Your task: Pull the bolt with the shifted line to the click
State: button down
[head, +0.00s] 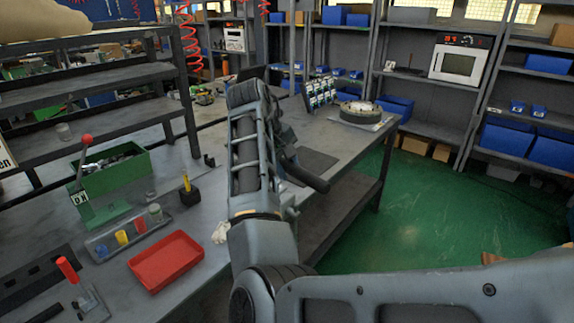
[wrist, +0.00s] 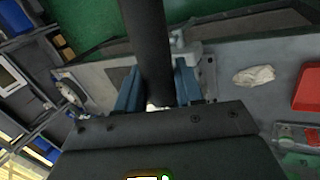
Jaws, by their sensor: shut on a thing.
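My gripper (wrist: 158,88) shows in the wrist view as two blue fingers shut on a thick dark round handle (wrist: 148,35). The handle runs up and out of that picture. In the head view the same dark handle (head: 306,172) sticks out past my arm, over the bench; my arm hides most of the gripper there. A round metal flange (head: 360,112) lies on a pale sheet at the far bench end and shows in the wrist view (wrist: 73,92). Its bolts and any line marks are too small to tell. The handle is apart from the flange.
A rack of small parts (head: 320,93) stands beside the flange. A dark mat (head: 316,160) lies on the bench. Green floor (head: 420,215) is clear at right.

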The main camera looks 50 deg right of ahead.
jog(key=shift+w+a+m+g, duration=0.15)
jog(key=shift+a+m+g, duration=0.05)
jog(key=shift+a+m, duration=0.35)
jog(key=shift+w+a+m+g, duration=0.1)
jog(key=shift+a+m+g, duration=0.1)
jog(key=shift+a+m, duration=0.35)
jog(key=shift+a, duration=0.1)
jog(key=shift+w+a, duration=0.1)
jog(key=shift+a, duration=0.05)
jog(key=shift+d+n, duration=0.5)
jog(key=shift+d, duration=0.1)
dwell(0.5)
jog(key=shift+r, duration=0.25)
